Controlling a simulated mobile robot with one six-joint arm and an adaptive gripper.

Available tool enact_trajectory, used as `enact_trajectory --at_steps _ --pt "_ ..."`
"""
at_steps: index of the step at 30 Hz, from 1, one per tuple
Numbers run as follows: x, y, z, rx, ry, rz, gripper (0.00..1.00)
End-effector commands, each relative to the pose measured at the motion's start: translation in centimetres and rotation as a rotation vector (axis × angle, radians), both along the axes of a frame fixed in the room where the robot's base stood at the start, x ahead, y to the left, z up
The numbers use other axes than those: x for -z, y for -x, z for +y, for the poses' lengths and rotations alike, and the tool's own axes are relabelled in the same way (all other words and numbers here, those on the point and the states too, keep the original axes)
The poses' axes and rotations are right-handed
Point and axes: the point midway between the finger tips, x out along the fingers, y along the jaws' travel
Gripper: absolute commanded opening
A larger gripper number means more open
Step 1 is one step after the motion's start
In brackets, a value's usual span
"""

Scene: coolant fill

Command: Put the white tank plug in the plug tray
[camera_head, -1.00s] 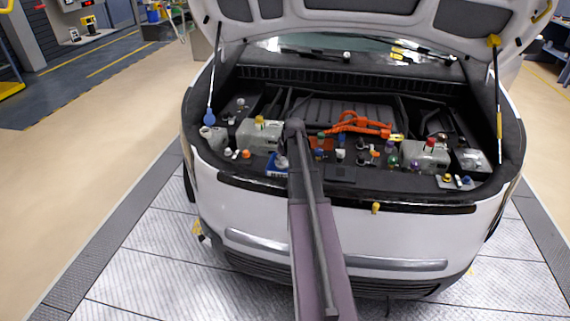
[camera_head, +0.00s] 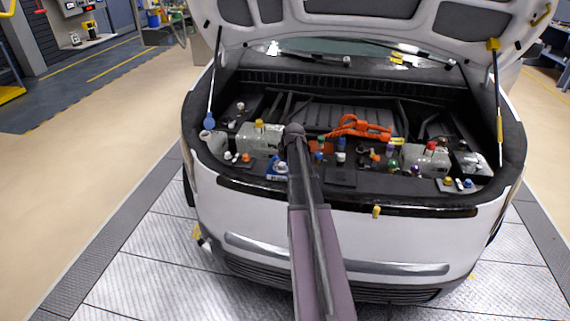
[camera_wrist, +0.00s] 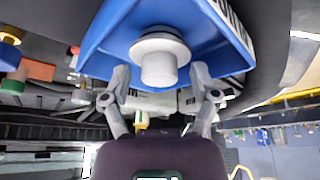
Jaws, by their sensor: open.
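The white tank plug (camera_wrist: 160,62) stands in the blue plug tray (camera_wrist: 110,45) in the wrist view, its round flange against the tray floor. In the head view the plug (camera_head: 281,167) shows on the small blue tray (camera_head: 271,176), at the front of the engine bay just left of my arm. My gripper (camera_wrist: 160,76) is open in the wrist view. One finger is on each side of the plug, with a visible gap to it on both sides. In the head view my arm hides the gripper.
The bay holds a grey tank with a yellow cap (camera_head: 259,137), an orange cable (camera_head: 358,126), and several coloured caps close around the tray. The raised hood (camera_head: 365,20) is overhead, held by struts at both sides. The car's front edge lies below my arm.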

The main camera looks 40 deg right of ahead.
Motion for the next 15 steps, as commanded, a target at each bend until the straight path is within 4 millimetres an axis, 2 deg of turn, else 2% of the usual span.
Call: enact_trajectory --at_steps 8,15 --pt "-0.3 0.0 0.0 0.0 0.0 0.0 0.77" --pt "-1.5 0.5 0.1 0.0 0.0 0.0 0.77"
